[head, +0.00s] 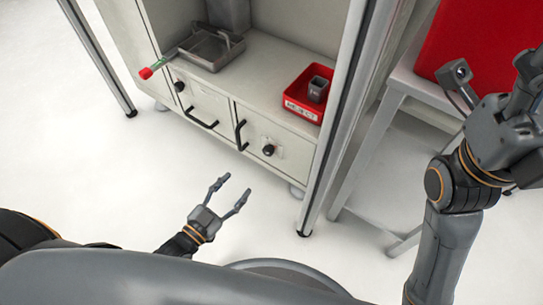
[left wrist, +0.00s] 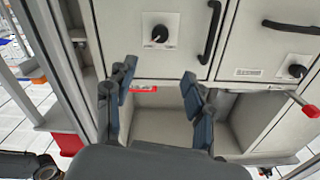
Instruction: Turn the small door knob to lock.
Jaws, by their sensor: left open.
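A cabinet (head: 230,110) has two low doors, each with a small black round knob. The right door's knob (head: 268,150) sits on a pale label plate. In the left wrist view this knob (left wrist: 159,33) is beyond the open fingers, in the upper middle. The left door's knob (head: 179,86) shows at right in the left wrist view (left wrist: 297,71). My left gripper (head: 235,186) is open and empty in front of the right door, apart from the knob. My right gripper (head: 525,85) is at the right edge, partly cut off; its jaws are unclear.
Black bar handles (head: 241,135) (head: 201,119) stand out from both doors. Metal posts (head: 340,110) flank the cabinet. The floor before it is clear.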

